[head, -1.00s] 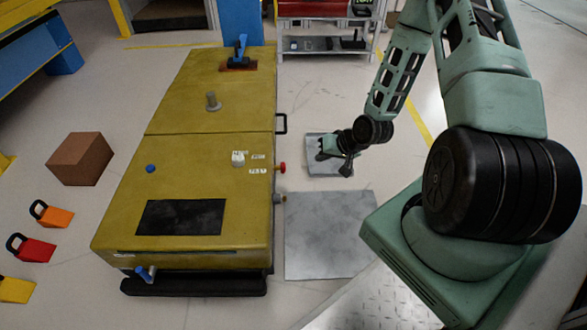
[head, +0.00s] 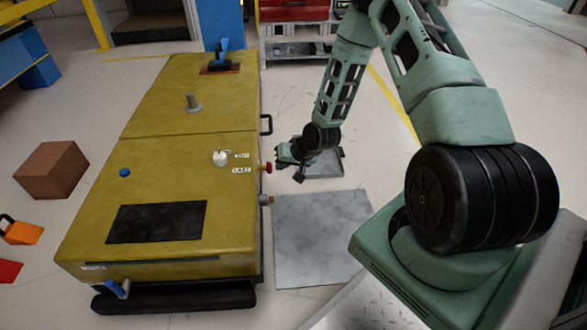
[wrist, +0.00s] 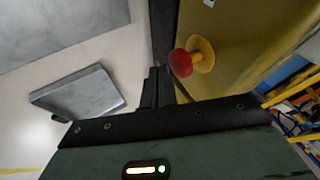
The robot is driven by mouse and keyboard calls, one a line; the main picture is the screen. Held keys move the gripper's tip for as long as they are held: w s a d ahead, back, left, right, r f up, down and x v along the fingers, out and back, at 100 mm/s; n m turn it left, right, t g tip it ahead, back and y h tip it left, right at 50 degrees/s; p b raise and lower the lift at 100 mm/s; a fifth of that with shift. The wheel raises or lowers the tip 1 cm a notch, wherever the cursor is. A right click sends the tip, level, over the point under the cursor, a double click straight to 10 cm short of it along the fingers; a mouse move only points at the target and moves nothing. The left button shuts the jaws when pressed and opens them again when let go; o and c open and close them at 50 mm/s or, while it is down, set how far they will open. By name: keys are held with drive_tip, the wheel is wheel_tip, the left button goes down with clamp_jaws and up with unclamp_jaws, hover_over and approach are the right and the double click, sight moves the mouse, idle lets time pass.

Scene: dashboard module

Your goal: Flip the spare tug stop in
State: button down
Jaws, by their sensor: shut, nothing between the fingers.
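The yellow tug (head: 165,175) stands on the left. A red mushroom-shaped stop knob (head: 267,168) sticks out of its right side, near two small labels. In the wrist view the red knob (wrist: 181,63) sits on a round yellow collar, just right of my fingertips. My gripper (head: 281,155) is beside the tug's right side, close to the knob. The closed fingers show in the wrist view (wrist: 157,82), with nothing between them. I cannot tell if they touch the knob; a small gap seems to show.
A black handle (head: 266,124) and a grey fitting (head: 266,200) also stick out of that side. A grey floor plate (head: 320,240) and a shallow grey tray (head: 325,165) lie right of the tug. A brown box (head: 51,170) stands left.

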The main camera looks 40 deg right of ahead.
drive_tip(key=shift+w+a, duration=0.15)
drive_tip(key=shift+a, duration=0.15)
drive_tip(key=shift+w+a+r, duration=0.1)
